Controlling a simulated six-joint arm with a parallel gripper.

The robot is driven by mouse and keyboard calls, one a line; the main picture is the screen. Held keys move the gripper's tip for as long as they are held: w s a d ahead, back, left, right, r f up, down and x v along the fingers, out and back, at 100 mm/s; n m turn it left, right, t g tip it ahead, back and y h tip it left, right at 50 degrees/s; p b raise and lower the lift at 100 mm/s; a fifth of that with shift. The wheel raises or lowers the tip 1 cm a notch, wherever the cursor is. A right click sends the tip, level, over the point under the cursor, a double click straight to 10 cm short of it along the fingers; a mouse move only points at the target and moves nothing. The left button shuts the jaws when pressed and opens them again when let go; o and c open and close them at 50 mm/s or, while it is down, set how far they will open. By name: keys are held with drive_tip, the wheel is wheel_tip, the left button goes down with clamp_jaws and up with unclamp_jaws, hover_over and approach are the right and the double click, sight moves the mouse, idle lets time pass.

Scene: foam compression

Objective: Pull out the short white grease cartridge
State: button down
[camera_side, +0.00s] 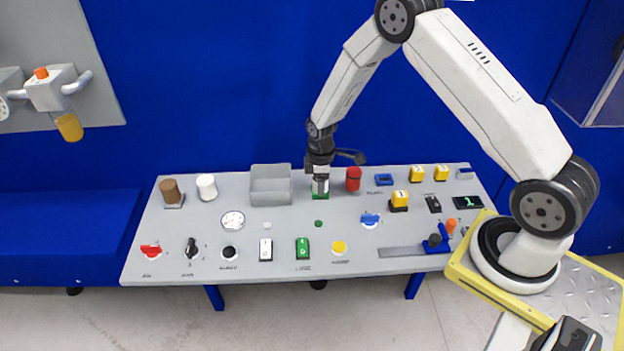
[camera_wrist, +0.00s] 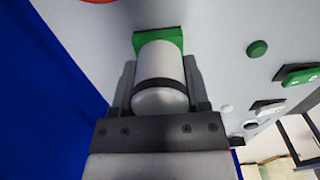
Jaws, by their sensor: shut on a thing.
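The short white grease cartridge (camera_wrist: 160,75) is a white cylinder with a dark band near its end. It sits between the two fingers of my gripper (camera_wrist: 160,95), which is shut on it. Its far end meets a green holder (camera_wrist: 172,36) in the wrist view; I cannot tell how deep it sits. In the side view my gripper (camera_side: 320,180) points down over the green holder (camera_side: 320,194) at the back of the panel, and mostly hides the cartridge.
A red cylinder (camera_side: 353,178) stands close to the right of my gripper. A grey open bin (camera_side: 271,198) is close to the left. A white cylinder (camera_side: 206,187) and a brown one (camera_side: 170,191) stand farther left. Buttons and switches fill the panel (camera_side: 200,257) front.

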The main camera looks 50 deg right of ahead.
drive_tip(key=shift+r, duration=0.7)
drive_tip(key=shift+r, duration=0.35)
drive_tip(key=shift+r, duration=0.35)
drive_tip(key=shift+r, duration=0.35)
drive_tip(key=shift+r, duration=0.35)
drive_tip(key=shift+r, duration=0.7)
drive_tip(key=shift+r, duration=0.2)
drive_tip(key=shift+a+r, duration=0.1)
